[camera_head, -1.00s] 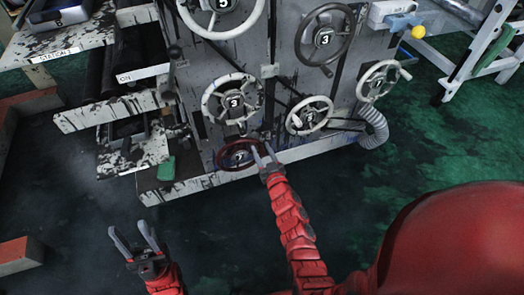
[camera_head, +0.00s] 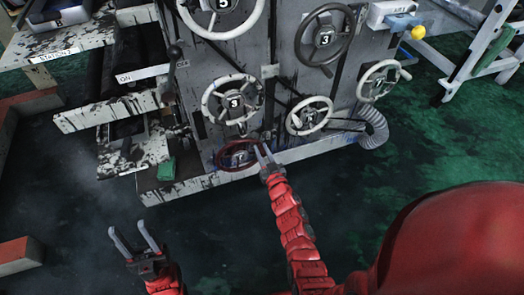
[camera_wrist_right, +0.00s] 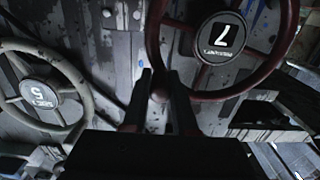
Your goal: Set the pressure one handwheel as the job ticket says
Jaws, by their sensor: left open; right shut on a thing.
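The dark red handwheel (camera_head: 222,164) sits low on the grey machine's front. In the right wrist view the red handwheel (camera_wrist_right: 262,72) has a black and white hub plate with an upside-down 7 and small lettering that seems to read pressure. My right gripper (camera_head: 263,152) is at the wheel's right side. In the right wrist view the right gripper (camera_wrist_right: 160,88) is shut on the wheel's small round knob (camera_wrist_right: 160,96), which shows between the fingers. My left gripper (camera_head: 134,234) is open and empty, away from the machine at lower left. I make out no readable job ticket.
Above the red wheel is a white handwheel (camera_head: 207,102); another white handwheel (camera_head: 290,121) is to its right. Several more wheels are higher up. A green block (camera_head: 166,169) lies on the ledge at left. A grey hose (camera_head: 376,128) is at right. The floor in front is clear.

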